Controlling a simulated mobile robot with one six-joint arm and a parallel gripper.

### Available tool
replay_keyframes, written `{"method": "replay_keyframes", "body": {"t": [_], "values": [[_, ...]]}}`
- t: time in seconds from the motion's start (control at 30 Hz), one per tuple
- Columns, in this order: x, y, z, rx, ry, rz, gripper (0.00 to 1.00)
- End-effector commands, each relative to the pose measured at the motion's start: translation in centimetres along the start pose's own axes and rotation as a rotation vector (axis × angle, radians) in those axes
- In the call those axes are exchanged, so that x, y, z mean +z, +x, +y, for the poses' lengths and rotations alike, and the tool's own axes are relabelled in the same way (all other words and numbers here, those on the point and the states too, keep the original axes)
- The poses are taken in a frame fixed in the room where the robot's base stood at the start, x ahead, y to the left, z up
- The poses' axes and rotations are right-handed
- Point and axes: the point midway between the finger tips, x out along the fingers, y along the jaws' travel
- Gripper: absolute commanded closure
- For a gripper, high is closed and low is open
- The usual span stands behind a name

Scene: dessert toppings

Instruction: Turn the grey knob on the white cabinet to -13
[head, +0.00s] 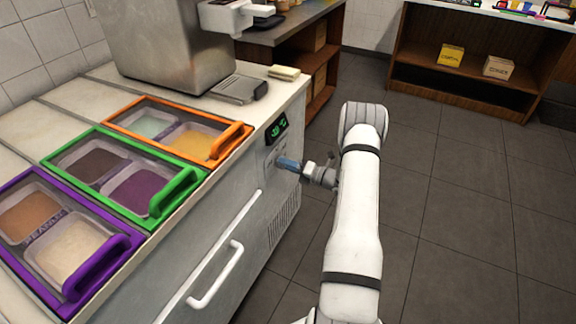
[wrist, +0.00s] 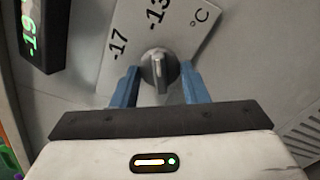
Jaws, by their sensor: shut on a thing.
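The grey knob (wrist: 158,70) sits on a pale dial plate (wrist: 128,72) on the front of the white cabinet (head: 250,200). The plate carries the marks -17 and -13 and a °C sign. The knob's ridge points up in the wrist view, roughly toward -13. My gripper (wrist: 159,86) has its blue fingers on either side of the knob and is shut on it. In the head view my gripper (head: 284,162) reaches the cabinet's panel from the right, and its fingers hide the knob there.
A dark display (wrist: 40,30) with green digits is beside the dial; it also shows in the head view (head: 277,129). Topping bins with orange (head: 236,142), green (head: 176,192) and purple (head: 100,270) lids line the cabinet top. A white handle (head: 216,278) juts from the front. The floor at right is clear.

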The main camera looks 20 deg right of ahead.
Motion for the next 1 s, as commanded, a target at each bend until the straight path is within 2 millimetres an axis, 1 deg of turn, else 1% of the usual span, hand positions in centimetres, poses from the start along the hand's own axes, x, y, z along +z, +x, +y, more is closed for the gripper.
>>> {"method": "replay_keyframes", "body": {"t": [0.17,0.2,0.43,0.47,0.67,0.77,0.87,1.0], "values": [[-0.2,-0.1,-0.1,-0.002,0.004,0.002,0.83],[-0.2,-0.1,-0.1,-0.002,0.003,0.002,0.58],[-0.1,0.0,-0.1,-0.001,0.001,0.001,0.39],[-0.1,0.0,-0.1,-0.001,0.001,0.001,0.38],[0.0,-0.1,0.0,-0.001,-0.001,0.0,0.38],[0.0,-0.6,0.0,-0.001,-0.001,-0.001,0.38],[0.1,-1.9,0.0,-0.003,-0.001,-0.003,0.38],[0.1,-4.4,0.0,-0.003,0.001,-0.003,0.38]]}}
